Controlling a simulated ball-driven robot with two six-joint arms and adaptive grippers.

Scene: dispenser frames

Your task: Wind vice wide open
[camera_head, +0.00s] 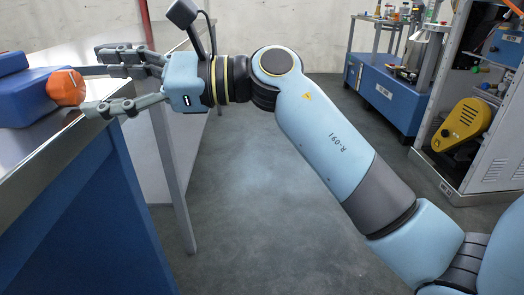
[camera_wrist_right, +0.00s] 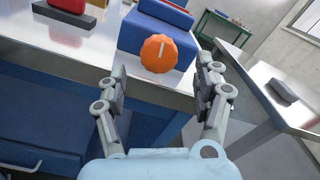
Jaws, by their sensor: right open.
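The vice is a blue block (camera_head: 24,98) on the metal bench at the left edge of the head view, with an orange knob (camera_head: 66,87) on its near end. In the right wrist view the orange knob (camera_wrist_right: 160,53) faces me, with a white line pointing up, and the blue vice body (camera_wrist_right: 152,28) lies behind it. My right gripper (camera_head: 106,84) is open, its fingers reaching toward the knob, one on each side in the wrist view (camera_wrist_right: 162,88). The fingers look apart from the knob. The jaw opening of the vice cannot be made out. My left gripper is not seen.
The bench top (camera_wrist_right: 88,44) carries a red item (camera_wrist_right: 66,6) on a dark block at the left. Another table (camera_wrist_right: 285,98) with a grey object stands to the right. A blue cabinet (camera_head: 382,92) and a machine with a yellow cover (camera_head: 462,125) stand farther off; the floor between is clear.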

